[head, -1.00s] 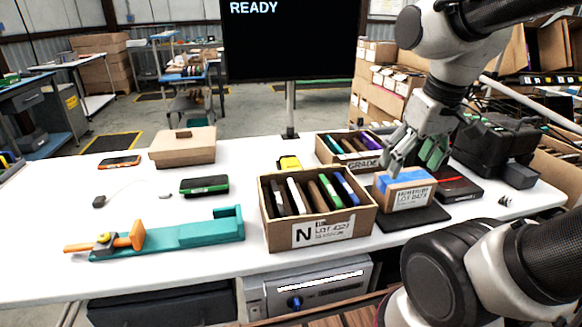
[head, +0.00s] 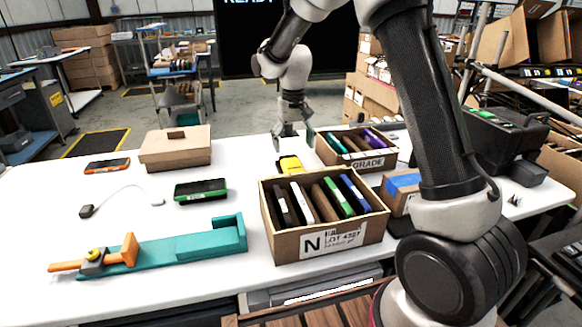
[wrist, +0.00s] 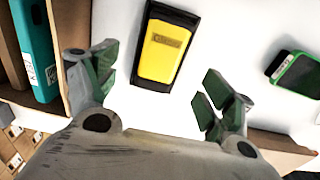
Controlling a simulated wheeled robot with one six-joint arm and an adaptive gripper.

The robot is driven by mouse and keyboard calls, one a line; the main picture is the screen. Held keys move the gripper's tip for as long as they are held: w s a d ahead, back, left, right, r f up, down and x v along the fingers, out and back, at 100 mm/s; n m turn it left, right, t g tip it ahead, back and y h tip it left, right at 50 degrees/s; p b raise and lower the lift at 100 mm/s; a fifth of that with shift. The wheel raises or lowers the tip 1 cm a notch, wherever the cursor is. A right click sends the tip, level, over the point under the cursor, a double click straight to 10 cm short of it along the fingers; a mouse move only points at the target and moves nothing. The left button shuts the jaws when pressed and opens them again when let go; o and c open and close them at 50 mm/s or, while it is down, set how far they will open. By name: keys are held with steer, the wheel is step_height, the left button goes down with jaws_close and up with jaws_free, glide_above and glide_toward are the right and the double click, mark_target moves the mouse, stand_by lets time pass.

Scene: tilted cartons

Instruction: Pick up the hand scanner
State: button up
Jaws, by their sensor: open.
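A yellow and black device (head: 290,165), which I take to be the hand scanner, lies flat on the white table behind the front carton. In the wrist view the scanner (wrist: 165,48) shows its yellow face with a dark label. My gripper (head: 292,139) is open and empty, pointing down above the table just behind the scanner. In the wrist view its green-padded fingers (wrist: 157,82) stand apart, either side of the scanner's near end. They do not appear to touch it.
The tilted front carton (head: 328,247) holds several devices. The GRADE carton (head: 366,165) stands close beside the scanner on the right.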

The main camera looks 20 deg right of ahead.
mark_target(292, 163)
steer(key=f, duration=0.7)
steer(key=shift+w+a+f, duration=0.1)
steer(key=shift+w, duration=0.15)
steer(key=c, duration=1)
